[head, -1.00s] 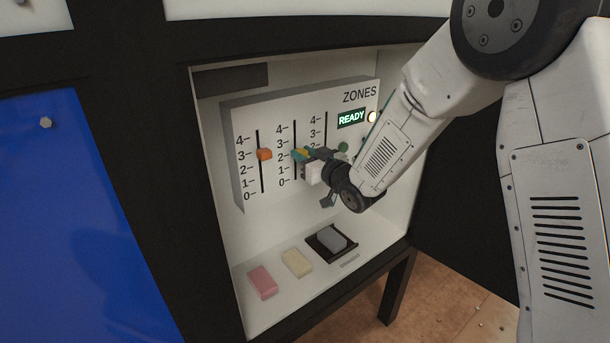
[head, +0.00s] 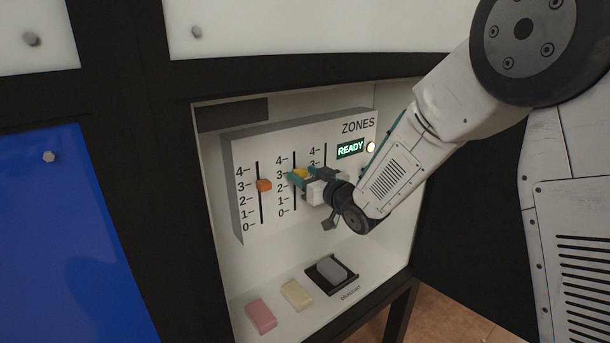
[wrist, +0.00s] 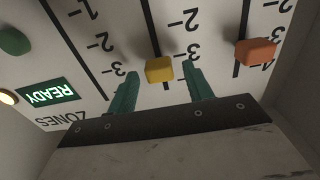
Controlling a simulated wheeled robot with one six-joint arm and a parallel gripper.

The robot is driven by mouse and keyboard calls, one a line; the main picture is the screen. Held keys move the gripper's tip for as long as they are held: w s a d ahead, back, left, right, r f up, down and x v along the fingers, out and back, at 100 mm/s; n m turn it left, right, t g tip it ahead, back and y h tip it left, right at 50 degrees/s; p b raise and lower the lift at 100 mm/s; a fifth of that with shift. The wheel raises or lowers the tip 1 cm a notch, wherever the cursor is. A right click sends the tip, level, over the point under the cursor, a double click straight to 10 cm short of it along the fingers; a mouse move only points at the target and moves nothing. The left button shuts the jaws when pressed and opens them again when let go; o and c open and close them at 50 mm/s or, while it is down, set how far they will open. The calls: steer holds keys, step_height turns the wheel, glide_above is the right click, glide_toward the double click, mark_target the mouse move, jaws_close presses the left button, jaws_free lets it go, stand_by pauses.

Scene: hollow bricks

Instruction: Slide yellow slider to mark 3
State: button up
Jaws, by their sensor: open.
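The yellow slider (head: 300,173) sits on the middle slot of the white ZONES panel (head: 243,205), about level with its mark 3 in the head view. It also shows in the wrist view (wrist: 160,69), where the panel is upside down. There the slider appears close to the 3, a little to the 4 side. My gripper (head: 305,177) is at the panel with its teal fingers on either side of the slider. The wrist view shows the fingers open, with a visible gap on each side of it. My gripper hides the lower right of the panel in the head view.
An orange slider (head: 264,185) stands near 3 on the left slot. A lit READY display (head: 350,149) and a pale round lamp (head: 371,147) are at upper right. Pink (head: 261,317) and cream (head: 297,294) blocks and a grey block on a black tray (head: 318,281) lie below.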

steer(key=v, duration=0.7)
steer(key=shift+d, duration=0.1)
steer(key=s+d+f+m+g+h, duration=0.1)
steer(key=d+f+g+h, duration=0.3)
steer(key=f, duration=0.5)
steer(key=s+d+m+g+h, duration=0.25)
steer(key=s+d+h, duration=0.25)
steer(key=s+d, duration=0.3)
steer(key=s+d+r+m+g, duration=0.1)
steer(key=s+d+r+g, duration=0.1)
steer(key=s, duration=0.8)
steer(key=s+d+r+m+g+h, duration=0.1)
steer(key=s+d+r, duration=0.3)
steer(key=s, duration=0.6)
steer(key=s+d+r+m+g, duration=0.1)
steer(key=s+d+r+g, duration=0.1)
steer(key=s+r, duration=0.4)
steer(key=s+g, duration=0.1)
steer(key=s, duration=0.3)
steer(key=shift+s+d+r+m+g+h, duration=0.2)
steer(key=shift+d+m+g+h, duration=0.1)
steer(key=shift+d+m+g, duration=0.1)
